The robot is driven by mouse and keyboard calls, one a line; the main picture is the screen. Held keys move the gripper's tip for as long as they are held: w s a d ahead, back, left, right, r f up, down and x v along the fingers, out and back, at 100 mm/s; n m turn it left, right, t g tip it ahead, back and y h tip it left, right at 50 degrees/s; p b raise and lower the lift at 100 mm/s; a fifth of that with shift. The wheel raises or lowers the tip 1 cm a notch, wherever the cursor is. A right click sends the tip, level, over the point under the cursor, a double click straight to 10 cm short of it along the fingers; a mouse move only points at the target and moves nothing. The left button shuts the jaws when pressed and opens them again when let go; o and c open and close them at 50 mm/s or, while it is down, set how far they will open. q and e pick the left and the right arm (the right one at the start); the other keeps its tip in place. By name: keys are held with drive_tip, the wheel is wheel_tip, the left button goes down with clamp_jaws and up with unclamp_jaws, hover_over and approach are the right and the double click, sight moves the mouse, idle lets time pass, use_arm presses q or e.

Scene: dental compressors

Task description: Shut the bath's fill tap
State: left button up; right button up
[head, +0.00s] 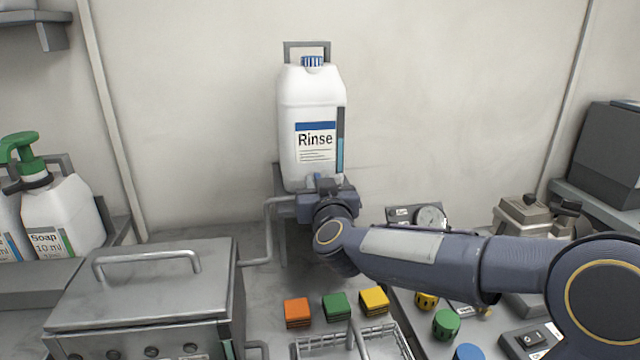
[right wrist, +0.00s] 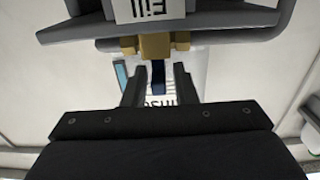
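The fill tap shows in the right wrist view as a brass body (right wrist: 155,46) with a dark blue lever (right wrist: 158,76), under a "Fill" label (right wrist: 155,10) seen upside down. My right gripper (right wrist: 160,88) is open, with one finger on each side of the lever and a gap to each. In the head view my right gripper (head: 320,188) is just below the Rinse jug (head: 312,125) and hides most of the tap. The bath (head: 140,300) is a lidded steel box at lower left. My left gripper is out of view.
A steel pipe (head: 268,232) runs from the tap area to the bath. Orange (head: 297,312), green (head: 336,306) and yellow (head: 374,299) blocks sit on the counter by a wire basket (head: 380,344). Soap bottles (head: 62,218) stand left. A gauge (head: 430,217) lies behind my right forearm.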

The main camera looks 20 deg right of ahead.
drive_tip(key=shift+o, duration=0.7)
drive_tip(key=v, duration=0.8)
